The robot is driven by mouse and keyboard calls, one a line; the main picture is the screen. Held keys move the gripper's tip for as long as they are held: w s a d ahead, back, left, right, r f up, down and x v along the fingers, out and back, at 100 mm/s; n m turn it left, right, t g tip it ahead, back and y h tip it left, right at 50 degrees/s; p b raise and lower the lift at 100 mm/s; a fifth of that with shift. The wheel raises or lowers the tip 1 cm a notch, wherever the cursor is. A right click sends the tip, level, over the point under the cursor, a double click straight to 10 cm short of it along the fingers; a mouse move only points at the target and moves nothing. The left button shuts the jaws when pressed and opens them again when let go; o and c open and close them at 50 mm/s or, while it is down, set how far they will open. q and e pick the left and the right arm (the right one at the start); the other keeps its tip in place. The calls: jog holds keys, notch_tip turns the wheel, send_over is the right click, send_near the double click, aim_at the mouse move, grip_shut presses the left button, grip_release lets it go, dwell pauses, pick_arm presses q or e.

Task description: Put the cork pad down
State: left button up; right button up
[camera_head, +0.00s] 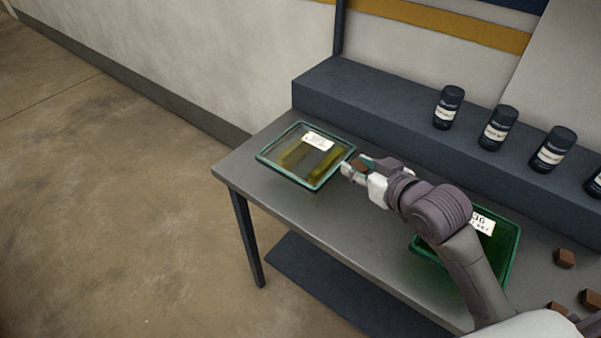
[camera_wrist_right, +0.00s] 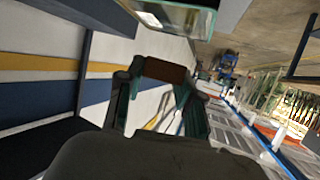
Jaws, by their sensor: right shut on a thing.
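My right gripper (camera_head: 354,169) is shut on a small brown cork pad (camera_head: 361,167), just right of the far green-rimmed tray (camera_head: 258,157). In the right wrist view the cork pad (camera_wrist_right: 166,71) sits across the fingertips of my right gripper (camera_wrist_right: 160,84). The gripper appears to be above the table, but the exact gap is hard to tell. My left gripper is not in view.
A grey table (camera_head: 235,172) carries the far tray, which has a white label, and a second green tray (camera_head: 512,259), partly behind my right arm. Brown blocks (camera_head: 564,258) lie at the right. Several dark bottles (camera_head: 448,107) stand on the raised ledge (camera_head: 340,95).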

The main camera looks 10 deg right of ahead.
jog(key=w+d+r, duration=0.1)
jog(key=d+r, duration=0.1)
jog(key=p, duration=0.3)
send_over(314, 179)
jog(key=shift+y, duration=0.3)
notch_tip(314, 179, down, 6)
jog(key=shift+d+f, duration=0.15)
jog(key=shift+f, duration=0.05)
jog(key=shift+a+f, duration=0.2)
notch_tip(314, 179, down, 3)
jog(key=shift+f+p, duration=0.1)
jog(key=shift+p, duration=0.45)
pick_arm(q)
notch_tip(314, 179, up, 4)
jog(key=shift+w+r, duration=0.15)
pick_arm(e)
jog(key=shift+f, duration=0.45)
jog(key=shift+f, duration=0.1)
jog(key=o, duration=0.7)
